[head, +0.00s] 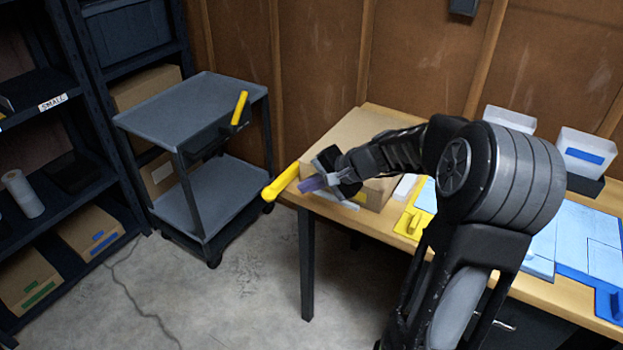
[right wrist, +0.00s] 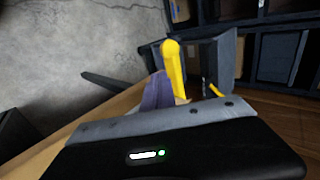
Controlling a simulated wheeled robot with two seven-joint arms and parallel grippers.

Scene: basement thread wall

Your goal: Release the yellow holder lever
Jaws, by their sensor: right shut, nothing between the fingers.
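The yellow lever (head: 281,182) sticks out past the left end of the wooden table (head: 470,260), slanting down to the left. It also stands up with a rounded tip in the right wrist view (right wrist: 174,70). My right gripper (head: 308,184) is shut and empty, its purple-grey fingers close beside the lever on its right. The fingers also show left of the lever in the right wrist view (right wrist: 157,92). I cannot tell whether they touch it. The lever's base is hidden behind my gripper. My left gripper is not in view.
A cardboard box (head: 345,135) stands on the table behind my right gripper. A grey cart (head: 185,112) with a yellow handle (head: 239,108) stands to the left. A dark shelf (head: 100,100) is at far left. White bins (head: 585,150) and blue panels (head: 590,235) are at right.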

